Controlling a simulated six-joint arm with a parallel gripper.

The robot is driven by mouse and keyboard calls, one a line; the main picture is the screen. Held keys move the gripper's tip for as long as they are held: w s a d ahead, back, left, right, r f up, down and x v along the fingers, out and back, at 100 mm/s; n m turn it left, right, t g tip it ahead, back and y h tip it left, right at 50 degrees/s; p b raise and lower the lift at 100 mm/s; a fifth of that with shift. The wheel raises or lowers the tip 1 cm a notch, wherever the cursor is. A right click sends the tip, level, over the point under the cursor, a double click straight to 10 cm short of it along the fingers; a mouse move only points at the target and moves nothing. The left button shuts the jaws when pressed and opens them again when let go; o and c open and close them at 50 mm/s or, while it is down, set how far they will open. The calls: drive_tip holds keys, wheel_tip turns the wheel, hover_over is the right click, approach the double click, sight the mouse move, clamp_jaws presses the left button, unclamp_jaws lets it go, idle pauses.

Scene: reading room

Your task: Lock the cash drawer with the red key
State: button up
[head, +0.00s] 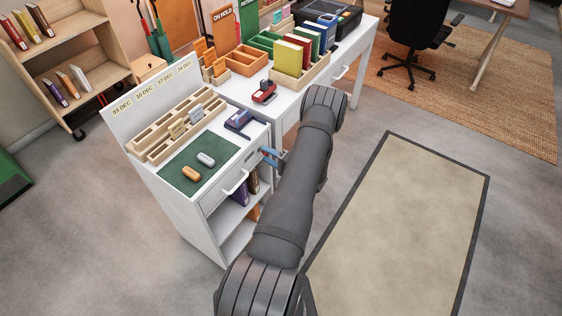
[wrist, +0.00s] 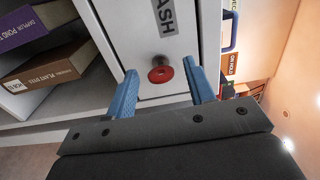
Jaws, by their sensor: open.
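The cash drawer (wrist: 185,65) has a white front with a "CASH" label, and fills the middle of the wrist view. In the head view its front (head: 225,190) is on the white desk unit, with a pale handle. The red key (wrist: 160,74) sticks out of the drawer front, with its round red head towards me. My gripper (wrist: 161,85) is open, with one blue finger on each side of the key head. Gaps show between the key and both fingers. In the head view my gripper (head: 272,156) is at the drawer's right end; the key cannot be made out there.
Books (wrist: 45,70) stand in the open shelf beside the drawer in the wrist view. Open floor and a beige rug (head: 400,220) lie to the right.

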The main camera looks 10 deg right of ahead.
drive_tip(key=v, duration=1.7)
drive_tip(key=shift+r, duration=0.1)
drive_tip(key=x, duration=1.7)
drive_tip(key=shift+w+a, duration=0.15)
drive_tip(key=v, duration=1.7)
drive_tip(key=x, duration=1.7)
drive_tip(key=shift+a, duration=0.1)
drive_tip(key=shift+w+d+r+m, duration=0.1)
drive_tip(key=shift+m, duration=4)
drive_tip(key=shift+d+m, duration=0.1)
drive_tip(key=shift+m, duration=4)
